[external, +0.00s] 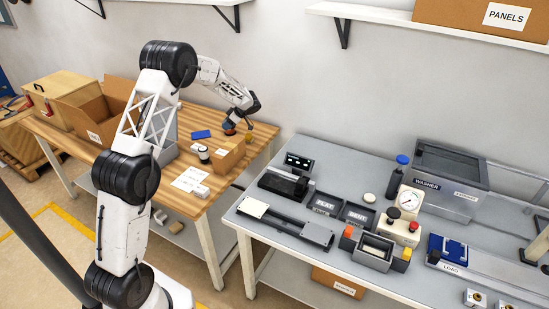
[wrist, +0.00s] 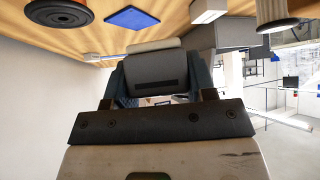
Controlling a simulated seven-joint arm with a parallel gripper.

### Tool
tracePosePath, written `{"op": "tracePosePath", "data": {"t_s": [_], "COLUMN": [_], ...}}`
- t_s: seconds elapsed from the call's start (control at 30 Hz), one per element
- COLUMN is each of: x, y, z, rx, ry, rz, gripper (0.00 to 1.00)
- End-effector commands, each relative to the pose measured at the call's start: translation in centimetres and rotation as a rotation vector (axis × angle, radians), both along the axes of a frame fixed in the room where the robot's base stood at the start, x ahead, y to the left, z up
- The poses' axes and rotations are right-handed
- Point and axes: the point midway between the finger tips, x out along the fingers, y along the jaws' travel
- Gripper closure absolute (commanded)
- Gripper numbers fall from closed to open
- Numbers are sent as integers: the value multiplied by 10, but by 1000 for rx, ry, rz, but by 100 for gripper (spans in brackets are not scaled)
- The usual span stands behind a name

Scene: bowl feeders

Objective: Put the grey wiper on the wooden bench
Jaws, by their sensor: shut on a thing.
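The grey wiper (wrist: 155,78) is a dark grey block with a paler pad along its far edge, in the middle of the wrist view. My gripper (wrist: 158,90) is shut on it, with a finger on each side. In the external view my gripper (external: 243,114) is low over the far right part of the wooden bench (external: 262,131). The wiper cannot be made out clearly there. I cannot tell whether it touches the bench top.
An orange and black round thing (wrist: 60,12) and a blue pad (wrist: 131,17) lie close by on the bench. A cardboard box (external: 228,153), a dark-lidded cup (external: 204,154) and white papers (external: 188,180) are nearer the front. A grey table (external: 290,225) with fixtures stands right.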

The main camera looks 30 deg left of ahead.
Motion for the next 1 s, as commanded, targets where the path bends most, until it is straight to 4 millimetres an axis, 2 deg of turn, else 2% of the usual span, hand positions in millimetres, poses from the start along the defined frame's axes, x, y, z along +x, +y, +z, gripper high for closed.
{"op": "tracePosePath", "data": {"t_s": [0.27,0.7,1.0], "x": [0,0,0], "y": [0,0,0], "z": [-4,-55,-62], "rx": [0,0,0], "ry": [1,1,-1], "rz": [-1,-1,-1], "gripper": [77,77,77]}}
